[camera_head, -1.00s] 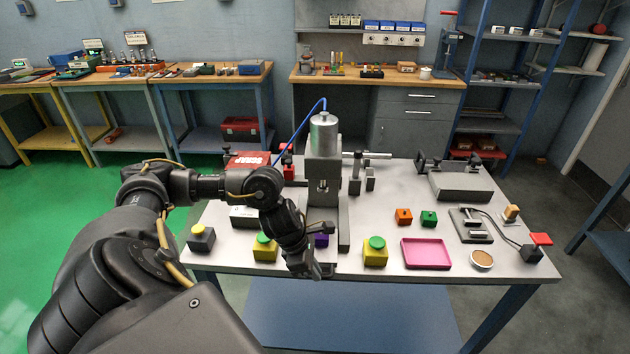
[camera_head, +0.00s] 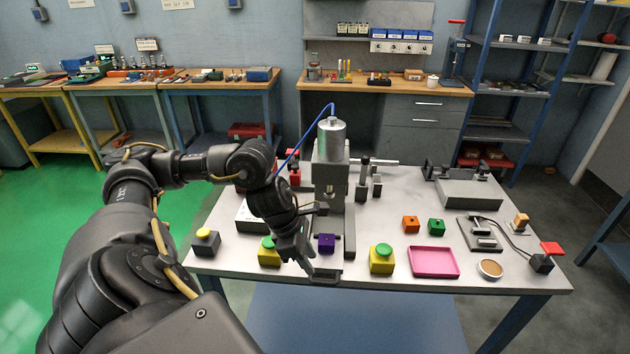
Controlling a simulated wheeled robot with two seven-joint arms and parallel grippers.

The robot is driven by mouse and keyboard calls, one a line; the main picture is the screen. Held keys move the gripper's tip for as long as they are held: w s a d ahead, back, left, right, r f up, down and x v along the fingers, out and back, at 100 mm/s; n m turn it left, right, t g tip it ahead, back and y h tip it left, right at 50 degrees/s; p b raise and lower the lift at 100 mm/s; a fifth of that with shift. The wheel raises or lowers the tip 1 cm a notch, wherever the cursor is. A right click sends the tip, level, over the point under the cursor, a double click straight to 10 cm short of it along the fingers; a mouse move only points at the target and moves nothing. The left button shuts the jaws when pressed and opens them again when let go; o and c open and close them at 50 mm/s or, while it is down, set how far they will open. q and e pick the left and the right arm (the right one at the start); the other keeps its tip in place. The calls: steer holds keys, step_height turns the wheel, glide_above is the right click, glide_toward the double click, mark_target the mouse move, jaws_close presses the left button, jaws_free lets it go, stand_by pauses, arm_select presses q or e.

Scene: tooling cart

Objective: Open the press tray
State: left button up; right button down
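The press (camera_head: 331,172) is a grey upright machine with a silver cylinder on top and a blue hose, standing on the table. A purple block (camera_head: 326,243) sits low at its front, on or in the press tray (camera_head: 325,272), a grey piece at the front edge of the base. I cannot tell how far out the tray is. My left gripper (camera_head: 303,264) points down just left of the purple block and partly covers the tray's left side. Its fingers are dark and overlap, so their gap is unclear. I see nothing held. My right gripper is not in view.
Yellow boxes with green buttons (camera_head: 381,258) (camera_head: 268,251) flank the tray; the left one is partly behind my gripper. A pink tray (camera_head: 434,262), orange block (camera_head: 411,224) and green block (camera_head: 436,226) lie right.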

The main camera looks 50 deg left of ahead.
arm_select(q)
steer(key=v, duration=0.3)
steer(key=shift+s+a+r, duration=0.1)
steer(key=shift+r, duration=0.1)
stand_by(0.4)
